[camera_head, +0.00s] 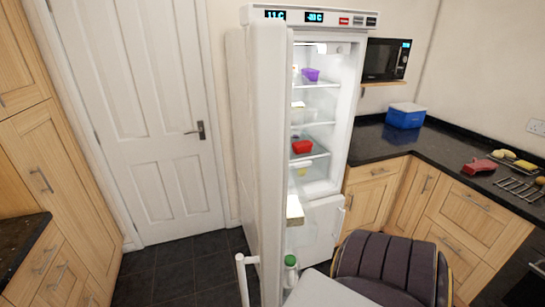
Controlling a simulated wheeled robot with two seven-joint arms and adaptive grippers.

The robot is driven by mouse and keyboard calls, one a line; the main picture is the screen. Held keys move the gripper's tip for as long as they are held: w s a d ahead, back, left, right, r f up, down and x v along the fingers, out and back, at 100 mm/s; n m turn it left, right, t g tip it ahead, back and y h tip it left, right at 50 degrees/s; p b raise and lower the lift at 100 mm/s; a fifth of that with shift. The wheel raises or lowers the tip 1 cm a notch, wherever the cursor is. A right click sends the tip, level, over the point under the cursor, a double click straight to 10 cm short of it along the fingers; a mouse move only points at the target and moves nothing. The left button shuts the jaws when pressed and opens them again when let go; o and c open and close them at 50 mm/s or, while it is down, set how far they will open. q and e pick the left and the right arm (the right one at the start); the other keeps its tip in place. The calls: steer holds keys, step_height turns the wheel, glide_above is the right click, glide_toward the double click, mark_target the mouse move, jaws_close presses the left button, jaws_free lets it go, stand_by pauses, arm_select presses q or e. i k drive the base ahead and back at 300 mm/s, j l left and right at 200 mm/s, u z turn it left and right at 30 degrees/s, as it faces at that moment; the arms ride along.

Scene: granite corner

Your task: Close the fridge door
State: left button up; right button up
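The tall white fridge (352,60) stands at the middle of the head view and is open. Its white door (266,150) is swung out towards me, seen nearly edge-on, and hides part of the left side of the inside. A white handle (243,275) sticks out from the door's outer side near the bottom of the picture. Lit shelves hold a purple container (310,75) and a red container (302,147). A bottle with a green cap (290,262) stands low at the door's inner side. Neither of my grippers is in view.
A dark padded chair (390,268) stands right of the open door, close to the fridge front. A black worktop (440,150) with a blue cooler box (405,115) runs along the right. Dark floor (175,275) is clear left of the door.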

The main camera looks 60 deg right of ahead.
mark_target(270, 51)
steer(key=i+z, duration=0.15)
steer(key=z, duration=0.25)
steer(key=i+z, duration=0.1)
steer(key=z, duration=0.3)
steer(key=i+j+z, duration=0.1)
steer(key=z, duration=0.35)
steer(key=i+j+z, duration=0.1)
steer(key=z, duration=0.3)
steer(key=i+j+z, duration=0.25)
steer(key=j+z, duration=0.3)
steer(key=l, duration=0.1)
